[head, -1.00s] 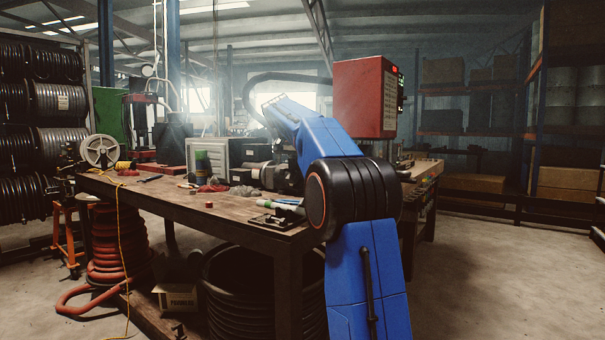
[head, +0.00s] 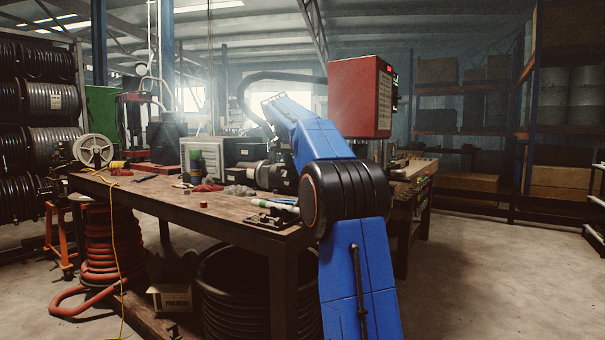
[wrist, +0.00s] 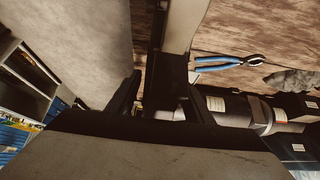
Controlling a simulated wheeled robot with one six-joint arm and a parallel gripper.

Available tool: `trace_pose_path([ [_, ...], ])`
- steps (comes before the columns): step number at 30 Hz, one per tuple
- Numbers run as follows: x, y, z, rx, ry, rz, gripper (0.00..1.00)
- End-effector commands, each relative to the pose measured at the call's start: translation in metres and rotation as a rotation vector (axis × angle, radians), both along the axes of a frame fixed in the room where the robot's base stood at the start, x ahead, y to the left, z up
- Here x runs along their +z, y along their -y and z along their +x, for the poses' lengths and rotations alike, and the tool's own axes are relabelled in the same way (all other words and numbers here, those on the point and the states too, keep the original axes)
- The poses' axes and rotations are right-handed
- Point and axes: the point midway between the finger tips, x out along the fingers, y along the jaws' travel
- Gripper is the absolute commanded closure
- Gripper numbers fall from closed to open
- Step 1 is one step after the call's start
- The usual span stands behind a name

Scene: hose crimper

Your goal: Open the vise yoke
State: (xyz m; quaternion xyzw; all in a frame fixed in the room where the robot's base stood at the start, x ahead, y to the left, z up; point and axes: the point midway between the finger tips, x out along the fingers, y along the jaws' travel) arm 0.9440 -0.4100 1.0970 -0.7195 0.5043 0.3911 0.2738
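My gripper (wrist: 163,95) shows at the middle of the wrist view, with dark finger-like parts pointing up. A dark block and a pale upright bar (wrist: 187,22) show between and beyond them. Contact with these cannot be made out, nor whether the fingers are open or shut. I cannot pick out the vise yoke for certain in either view.
Blue-handled pliers (wrist: 228,62) and a labelled grey cylinder (wrist: 232,108) lie right of my gripper. A red hose coil (head: 98,255) stands below. The floor at right is clear.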

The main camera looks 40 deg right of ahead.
Motion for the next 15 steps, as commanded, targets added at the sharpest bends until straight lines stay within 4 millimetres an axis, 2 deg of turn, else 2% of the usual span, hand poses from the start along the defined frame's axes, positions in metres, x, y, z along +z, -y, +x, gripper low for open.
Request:
trace_pose_path([
  [8, 0.013, -0.008, -0.002, 0.001, 0.001, -0.001, 0.53],
  [15, 0.05, -0.031, -0.01, 0.001, 0.004, -0.001, 0.53],
])
